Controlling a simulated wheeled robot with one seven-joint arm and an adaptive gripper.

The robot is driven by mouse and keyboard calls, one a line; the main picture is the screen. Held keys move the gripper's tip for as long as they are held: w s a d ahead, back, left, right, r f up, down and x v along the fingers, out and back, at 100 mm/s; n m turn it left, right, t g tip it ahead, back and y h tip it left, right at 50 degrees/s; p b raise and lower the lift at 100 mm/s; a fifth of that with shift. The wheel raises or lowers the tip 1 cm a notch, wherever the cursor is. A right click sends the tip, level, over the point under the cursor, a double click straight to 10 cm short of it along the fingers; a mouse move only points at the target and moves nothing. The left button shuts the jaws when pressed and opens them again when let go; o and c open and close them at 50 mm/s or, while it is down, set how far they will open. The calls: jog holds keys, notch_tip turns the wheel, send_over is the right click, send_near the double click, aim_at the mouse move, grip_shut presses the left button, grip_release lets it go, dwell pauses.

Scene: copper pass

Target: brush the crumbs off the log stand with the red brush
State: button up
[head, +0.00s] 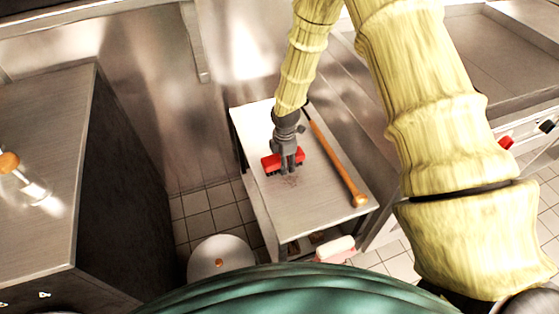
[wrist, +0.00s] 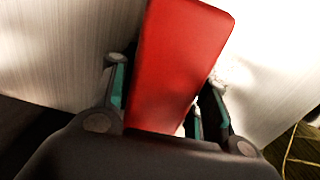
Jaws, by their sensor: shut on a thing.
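The red brush (head: 270,163) is in my gripper (head: 287,160), low over the light top of the log stand (head: 310,210) in the head view. In the wrist view the brush (wrist: 185,60) is a red block between the two fingers of my gripper (wrist: 165,95). The fingers are shut on it. A small patch of brown crumbs (head: 290,182) lies on the stand top, right by the near side of the brush. I cannot tell whether the bristles touch the top. Crumbs are not visible in the wrist view.
A long wooden stick with a knob (head: 337,163) lies along the right of the stand top. A round pale thing (head: 222,262) stands on the floor in front, to the left. A dark-sided counter (head: 50,150) is at left. The near part of the stand top is clear.

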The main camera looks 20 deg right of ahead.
aim_at(275, 159)
jog(key=shift+s+a+r+p, duration=0.1)
jog(key=shift+a+r+p, duration=0.05)
jog(key=shift+a, duration=0.75)
jog(key=shift+a+r+p, duration=0.1)
jog(key=shift+a+p, duration=0.05)
jog(key=shift+a, duration=0.75)
notch_tip(275, 159, up, 3)
jog(key=shift+d+p, duration=0.15)
jog(key=shift+p, duration=0.9)
jog(key=shift+r+p, duration=1.65)
jog(key=shift+r, duration=0.55)
